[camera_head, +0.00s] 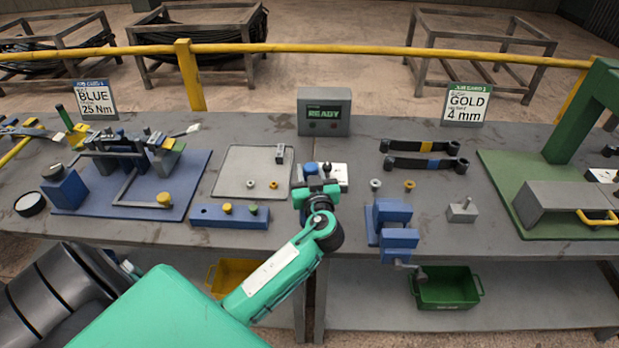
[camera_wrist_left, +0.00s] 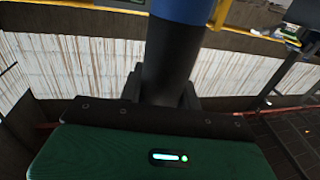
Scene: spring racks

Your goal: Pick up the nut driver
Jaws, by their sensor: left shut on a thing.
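My left gripper (camera_head: 317,190) is over the middle of the bench near its front edge, at the end of a teal arm. In the left wrist view its dark jaws (camera_wrist_left: 160,98) are shut on a thick dark cylinder with a blue upper part, which I take to be the nut driver (camera_wrist_left: 170,60). The tool stands up between the jaws, and its top runs out of the picture. In the head view the gripper and wrist mostly hide what is held. My right gripper is not in view.
A grey tray (camera_head: 232,185) and a blue block with knobs (camera_head: 205,216) lie to the left. Two black wrenches (camera_head: 425,164), a blue fixture (camera_head: 393,228) and a green press (camera_head: 572,120) stand to the right. A READY box (camera_head: 323,112) is behind. Green bin (camera_head: 444,288) below.

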